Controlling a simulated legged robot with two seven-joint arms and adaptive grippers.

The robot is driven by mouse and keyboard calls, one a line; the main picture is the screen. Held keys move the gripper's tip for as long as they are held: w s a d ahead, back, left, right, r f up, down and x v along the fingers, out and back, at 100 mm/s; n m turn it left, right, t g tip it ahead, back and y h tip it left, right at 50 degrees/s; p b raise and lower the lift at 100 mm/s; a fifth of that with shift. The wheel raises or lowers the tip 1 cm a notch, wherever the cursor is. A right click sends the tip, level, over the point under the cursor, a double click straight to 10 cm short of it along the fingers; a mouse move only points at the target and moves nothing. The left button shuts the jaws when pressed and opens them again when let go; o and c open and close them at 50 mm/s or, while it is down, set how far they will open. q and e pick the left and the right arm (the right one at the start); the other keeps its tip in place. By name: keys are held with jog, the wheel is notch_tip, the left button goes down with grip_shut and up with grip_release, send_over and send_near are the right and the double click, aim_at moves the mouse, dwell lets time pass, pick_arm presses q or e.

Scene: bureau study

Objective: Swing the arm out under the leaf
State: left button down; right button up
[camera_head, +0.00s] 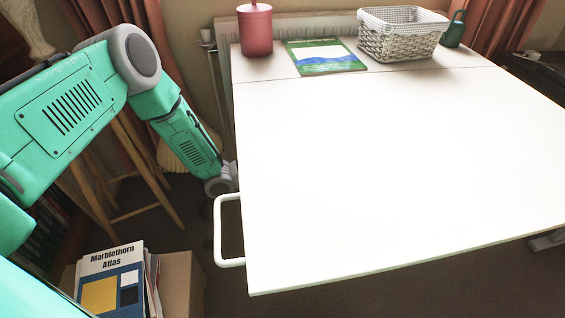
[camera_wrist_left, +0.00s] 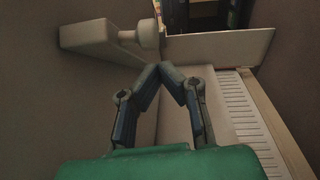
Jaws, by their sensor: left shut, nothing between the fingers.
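The white leaf (camera_head: 390,150) stands out roughly level from a seam near the back of the table top. A white U-shaped handle (camera_head: 218,232) is on its left edge. My left arm reaches down beside the leaf's left edge, and its gripper is hidden in the head view. In the left wrist view my left gripper (camera_wrist_left: 165,68) is shut and empty, its fingertips together. A pale tapered bar with a round knob (camera_wrist_left: 148,34), which looks like the support arm, lies beyond the fingertips to the upper left. The fingers appear apart from it. My right gripper is not in view.
The leaf's top is bare. A wooden stool (camera_head: 147,212) and a box with books (camera_head: 182,285) stand left. A slatted white panel (camera_wrist_left: 248,115) is right of the fingers.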

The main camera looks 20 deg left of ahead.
pick_arm(q)
jog(key=s+d, duration=0.1)
jog(key=d, duration=0.5)
jog(key=shift+s+d, duration=0.3)
jog(key=shift+s, duration=0.1)
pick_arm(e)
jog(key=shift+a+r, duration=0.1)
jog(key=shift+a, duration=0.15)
pick_arm(q)
jog(key=shift+r, duration=0.1)
